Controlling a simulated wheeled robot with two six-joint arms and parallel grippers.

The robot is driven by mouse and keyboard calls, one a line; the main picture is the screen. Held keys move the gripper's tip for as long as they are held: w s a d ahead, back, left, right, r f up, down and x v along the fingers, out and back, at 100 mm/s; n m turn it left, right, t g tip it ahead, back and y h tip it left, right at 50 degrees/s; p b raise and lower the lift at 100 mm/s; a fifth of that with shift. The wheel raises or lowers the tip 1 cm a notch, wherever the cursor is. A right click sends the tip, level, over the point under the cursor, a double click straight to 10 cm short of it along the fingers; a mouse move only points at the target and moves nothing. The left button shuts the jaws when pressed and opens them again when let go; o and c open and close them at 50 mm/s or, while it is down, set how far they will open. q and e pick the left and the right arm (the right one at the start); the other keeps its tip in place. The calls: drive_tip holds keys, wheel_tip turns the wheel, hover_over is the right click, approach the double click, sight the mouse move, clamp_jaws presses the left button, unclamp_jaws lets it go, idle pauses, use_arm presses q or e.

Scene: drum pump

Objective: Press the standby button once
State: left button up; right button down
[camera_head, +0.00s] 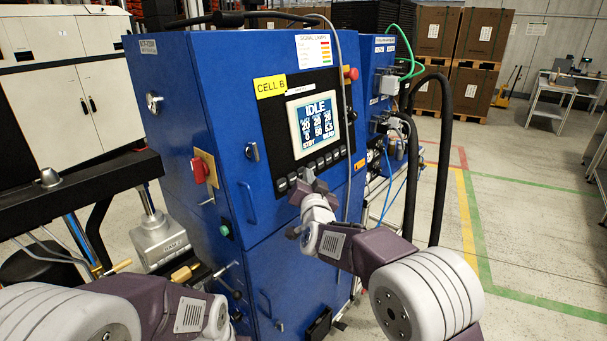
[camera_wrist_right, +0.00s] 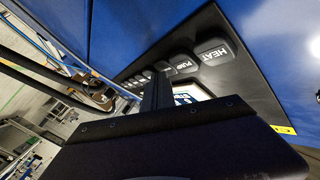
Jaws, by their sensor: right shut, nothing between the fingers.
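A row of dark buttons (camera_head: 328,160) runs along the black control panel under the screen (camera_head: 308,121), which reads IDLE. In the right wrist view, the two nearest buttons read HEAT (camera_wrist_right: 213,52) and PUMP (camera_wrist_right: 182,65). The labels further along are too small or hidden, so I cannot tell which one is standby. My right gripper (camera_head: 305,180) is shut and empty, close in front of the left part of the row. Its dark fingers (camera_wrist_right: 157,92) cover part of the row; contact cannot be told. My left arm shows at lower left, with its gripper out of view.
The blue cabinet (camera_head: 222,110) carries a red knob (camera_head: 199,170) and a green button (camera_head: 224,230) on its left side. A red button (camera_head: 351,73) sits by the panel's upper right. Black hoses (camera_head: 442,150) arch at right. The floor beyond is open.

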drive_tip(key=shift+s+d+r+b, duration=0.1)
drive_tip(key=shift+s+d+b, duration=0.4)
drive_tip(key=shift+d+b, duration=0.15)
drive_tip(key=s+d+b, duration=0.1)
drive_tip(key=d, duration=0.1)
drive_tip(key=s+d+r+b, duration=0.1)
drive_tip(key=s+d, duration=0.1)
drive_tip(key=shift+b, duration=0.35)
idle(0.4)
